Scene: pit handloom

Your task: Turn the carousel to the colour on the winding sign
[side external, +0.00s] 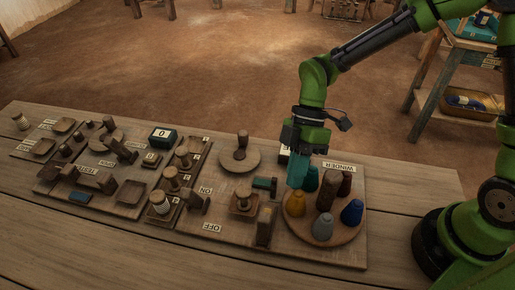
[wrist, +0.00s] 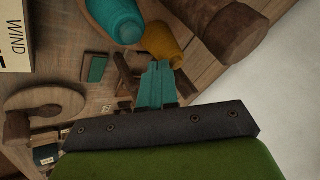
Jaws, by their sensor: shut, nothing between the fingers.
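The carousel is a round wooden disc (side external: 343,234) at the right end of the board. It carries a teal cone (side external: 311,179), a yellow cone (side external: 294,203), a grey cone (side external: 322,229), a blue cone (side external: 352,212) and a dark reddish-brown cone (side external: 345,184) around a brown centre post (side external: 326,192). My gripper (side external: 296,184) is shut and empty, its teal fingers pointing down beside the teal and yellow cones. Contact cannot be told. In the wrist view the fingertips (wrist: 158,66) lie near the yellow cone (wrist: 160,42). The winding sign (wrist: 15,36) shows only "WIND"; its colour is hidden.
A "WINDER" label (side external: 338,167) lies behind the carousel. More wooden controls fill the board's left. The table front is clear.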

